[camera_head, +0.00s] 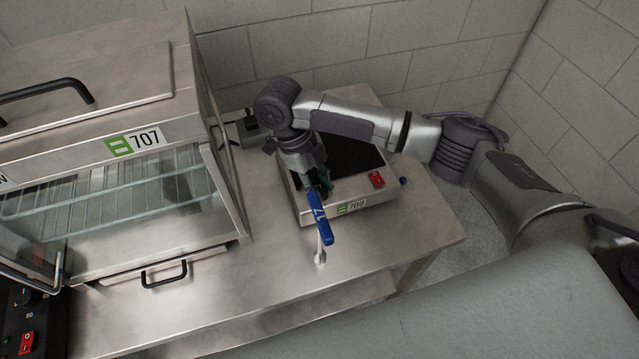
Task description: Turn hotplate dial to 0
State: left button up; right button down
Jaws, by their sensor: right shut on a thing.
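The hotplate (291,187) is a low steel box with a dark top, marked 709, on the steel table. A red switch (376,180) sits at its right front. My right gripper (322,187) points down over the hotplate's left front and is shut. A blue-handled metal tool marked 17 (321,221) extends from its fingertips across the hotplate's front, with its metal end low over or on the table. The hotplate's dial cannot be made out; my gripper and the tool cover that front area. My left gripper is not in view.
A steel and glass cabinet (192,62) marked 707 stands close at the left. Another black unit (28,316) with a dial and red switch is at the lower left. The table (425,228) is clear at the right and front. Block walls close the back.

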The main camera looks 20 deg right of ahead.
jog(key=c, duration=1.2)
grip_release()
jog(key=v, duration=1.2)
